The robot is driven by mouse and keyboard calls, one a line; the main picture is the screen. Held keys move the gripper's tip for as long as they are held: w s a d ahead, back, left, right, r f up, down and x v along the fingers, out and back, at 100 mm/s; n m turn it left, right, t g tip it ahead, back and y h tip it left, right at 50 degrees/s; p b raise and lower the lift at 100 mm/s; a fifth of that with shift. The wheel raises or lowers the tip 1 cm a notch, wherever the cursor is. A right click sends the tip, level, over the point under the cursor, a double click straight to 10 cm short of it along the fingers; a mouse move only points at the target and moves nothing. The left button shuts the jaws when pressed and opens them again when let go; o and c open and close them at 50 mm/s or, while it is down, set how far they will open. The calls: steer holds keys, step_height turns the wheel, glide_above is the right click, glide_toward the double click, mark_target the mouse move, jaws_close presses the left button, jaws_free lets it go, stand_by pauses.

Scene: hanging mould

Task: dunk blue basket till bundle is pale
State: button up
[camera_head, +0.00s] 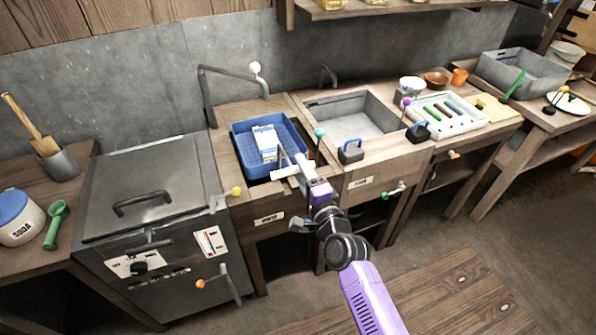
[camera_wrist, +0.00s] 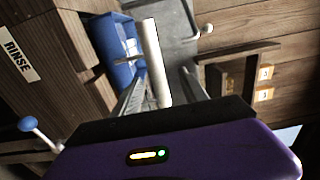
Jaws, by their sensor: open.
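The blue basket (camera_head: 238,140) sits in the rinse station's opening, left of the grey sink; its blue side also shows in the wrist view (camera_wrist: 122,45). A white, block-like bundle (camera_head: 266,143) stands inside it. A white bar (camera_wrist: 152,55) runs up between my gripper's fingers in the wrist view and looks like a handle at the basket's front right. My gripper (camera_head: 296,172) is open at that bar, its fingers (camera_wrist: 162,82) on either side. I cannot tell whether they touch it. The basket's lower part is hidden.
A grey metal vat (camera_head: 150,190) with a closed lid stands left of the rinse station. A sink (camera_head: 352,118), a sectioned white tray (camera_head: 447,117) and a grey tub (camera_head: 522,73) lie to the right. A bent pipe (camera_head: 232,72) rises behind the basket.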

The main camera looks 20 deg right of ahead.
steer(key=s+p, duration=0.1)
steer(key=s, duration=0.8)
stand_by(0.7)
steer(key=s+a+r+n+g, duration=0.1)
steer(key=s+r+n, duration=0.2)
steer(key=s+n, duration=0.6)
steer(key=s+a+r+n+g, duration=0.1)
steer(key=s+n, duration=0.8)
steer(key=s, duration=2.1)
step_height(320, 180, up, 2)
steer(key=shift+s+r+g, duration=0.1)
steer(key=shift+s+g, duration=0.3)
steer(key=shift+g, duration=0.2)
